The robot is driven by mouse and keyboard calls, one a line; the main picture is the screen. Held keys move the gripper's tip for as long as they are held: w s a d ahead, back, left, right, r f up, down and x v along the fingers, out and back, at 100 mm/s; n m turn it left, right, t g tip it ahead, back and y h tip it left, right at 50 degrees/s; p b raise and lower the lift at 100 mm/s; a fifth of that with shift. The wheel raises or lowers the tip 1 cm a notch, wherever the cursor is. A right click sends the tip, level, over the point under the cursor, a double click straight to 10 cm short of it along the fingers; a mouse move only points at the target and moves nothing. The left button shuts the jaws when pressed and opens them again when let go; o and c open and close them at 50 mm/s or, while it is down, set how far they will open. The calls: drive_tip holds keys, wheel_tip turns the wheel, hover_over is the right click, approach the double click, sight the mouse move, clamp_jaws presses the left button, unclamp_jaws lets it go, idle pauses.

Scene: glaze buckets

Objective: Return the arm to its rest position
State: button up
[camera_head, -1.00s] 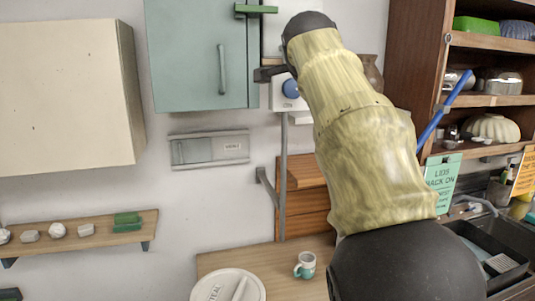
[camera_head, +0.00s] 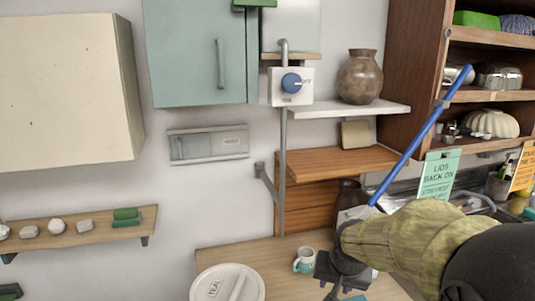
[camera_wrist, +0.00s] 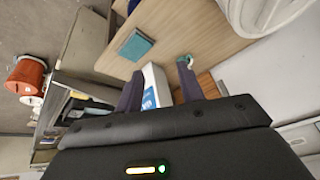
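My arm comes in from the lower right of the head view in a yellowish sleeve. My gripper (camera_head: 332,272) points left and down over the wooden table, just right of the white and teal mug (camera_head: 304,261). In the wrist view my two dark gripper fingers (camera_wrist: 160,87) stand well apart with nothing held between them. A white box with a blue label (camera_wrist: 152,88) shows beyond the gap.
A white lidded bucket (camera_head: 228,284) stands left of the mug. A teal square (camera_wrist: 137,45) lies on the table. A long blue rod (camera_head: 425,135) slants beside the brown shelves (camera_head: 405,70). A blue-knobbed switch (camera_head: 291,86) and a vase (camera_head: 360,78) are above.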

drive_tip(key=s+f+n+g, duration=0.2)
drive_tip(key=s+f, duration=0.6)
drive_tip(key=s, duration=0.4)
drive_tip(key=shift+f+n, duration=0.25)
drive_tip(key=shift+n, duration=0.45)
drive_tip(key=shift+s+a, duration=0.15)
drive_tip(key=shift+s, duration=0.05)
